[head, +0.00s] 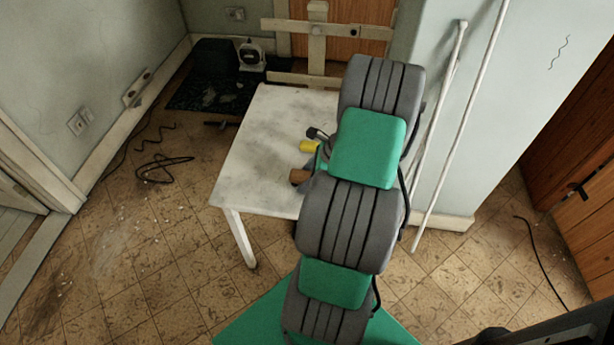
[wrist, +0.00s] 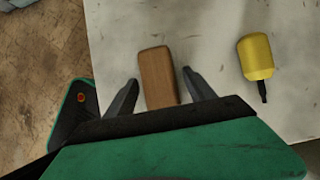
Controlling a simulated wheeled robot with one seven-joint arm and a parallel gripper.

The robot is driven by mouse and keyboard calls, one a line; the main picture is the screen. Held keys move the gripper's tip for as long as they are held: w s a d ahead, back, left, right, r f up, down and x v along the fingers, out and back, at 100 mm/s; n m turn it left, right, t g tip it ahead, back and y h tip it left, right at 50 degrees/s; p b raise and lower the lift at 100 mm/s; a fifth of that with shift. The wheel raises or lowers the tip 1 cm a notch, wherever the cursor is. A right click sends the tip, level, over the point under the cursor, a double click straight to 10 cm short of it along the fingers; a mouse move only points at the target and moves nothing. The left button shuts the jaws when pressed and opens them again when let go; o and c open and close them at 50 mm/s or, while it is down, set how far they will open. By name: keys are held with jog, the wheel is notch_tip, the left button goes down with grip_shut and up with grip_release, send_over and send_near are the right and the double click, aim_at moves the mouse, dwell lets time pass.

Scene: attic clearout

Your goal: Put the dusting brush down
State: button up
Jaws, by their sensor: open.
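The dusting brush appears as a brown wooden block (wrist: 158,75) on the white table (wrist: 215,30); no bristles show. Its brown end also shows in the head view (head: 299,176), left of my arm. My gripper (wrist: 160,77) is open, with one finger on each side of the block. Small gaps show between the block and both fingers. The near end of the block is hidden behind my gripper body. In the head view my arm hides most of the gripper.
A yellow-handled tool (wrist: 256,58) with a dark tip lies right of the brush. The left part of the table (head: 262,135) is bare. White poles (head: 455,140) lean on the wall at the right. A black cable (head: 160,167) lies on the floor at the left.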

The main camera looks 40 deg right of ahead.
jog(key=p+v, duration=0.1)
jog(key=v, duration=1.1)
jog(key=shift+w+r+p, duration=0.1)
jog(key=shift+r+p, duration=0.1)
jog(key=shift+p, duration=0.1)
jog(key=w+a+r+n+g+h, duration=0.1)
jog(key=w+a+r+n, duration=0.15)
jog(key=a+n, duration=0.45)
jog(key=w+a+r+n+g, duration=0.15)
jog(key=a+r+n, duration=0.3)
jog(key=a, duration=0.45)
jog(key=s+a+r+n+h, duration=0.1)
jog(key=s+a+n, duration=0.2)
jog(key=a+n, duration=0.4)
jog(key=s+a+r+n+h, duration=0.1)
jog(key=s+a+n, duration=0.3)
jog(key=a+n, duration=0.4)
jog(key=shift+r+n, duration=0.5)
jog(key=shift+n, duration=0.65)
